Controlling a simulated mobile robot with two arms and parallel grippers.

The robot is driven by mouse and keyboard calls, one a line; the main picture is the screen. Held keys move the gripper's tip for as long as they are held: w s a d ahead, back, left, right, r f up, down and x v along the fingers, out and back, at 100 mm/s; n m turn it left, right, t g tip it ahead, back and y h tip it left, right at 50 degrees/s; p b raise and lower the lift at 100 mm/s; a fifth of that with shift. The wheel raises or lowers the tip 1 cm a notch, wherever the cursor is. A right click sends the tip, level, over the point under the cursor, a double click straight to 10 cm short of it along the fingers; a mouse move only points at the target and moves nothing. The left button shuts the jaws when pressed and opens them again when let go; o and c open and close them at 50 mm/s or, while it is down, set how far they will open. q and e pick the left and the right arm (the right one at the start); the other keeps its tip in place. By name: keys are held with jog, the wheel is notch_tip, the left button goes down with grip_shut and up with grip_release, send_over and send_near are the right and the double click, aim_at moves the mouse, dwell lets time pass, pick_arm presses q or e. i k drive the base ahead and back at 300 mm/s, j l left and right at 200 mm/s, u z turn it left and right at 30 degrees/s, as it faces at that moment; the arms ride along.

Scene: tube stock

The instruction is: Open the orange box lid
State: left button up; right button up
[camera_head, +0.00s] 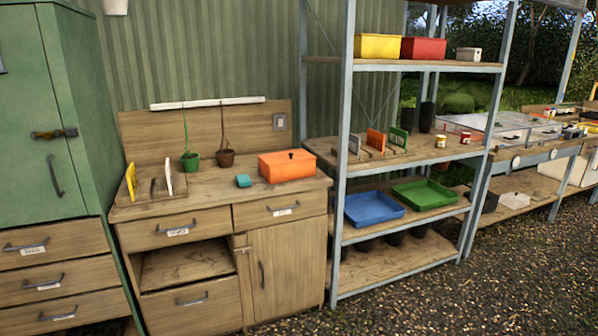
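The orange box (287,168) sits on the right part of the wooden workbench top (225,190). Its orange lid (286,157) lies on the box and looks closed, with a small dark knob (291,155) on top. Neither of my grippers shows in the head view.
A small teal block (243,181) lies left of the box. A metal shelf (346,150) rises at the right, a green cabinet (50,110) at the left. Gravel ground (430,300) lies clear in front.

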aim_at(274, 159)
jog(key=i+j+u, duration=0.2)
jog(key=i, duration=0.4)
jog(key=i+j+u, duration=0.2)
jog(key=i, duration=0.4)
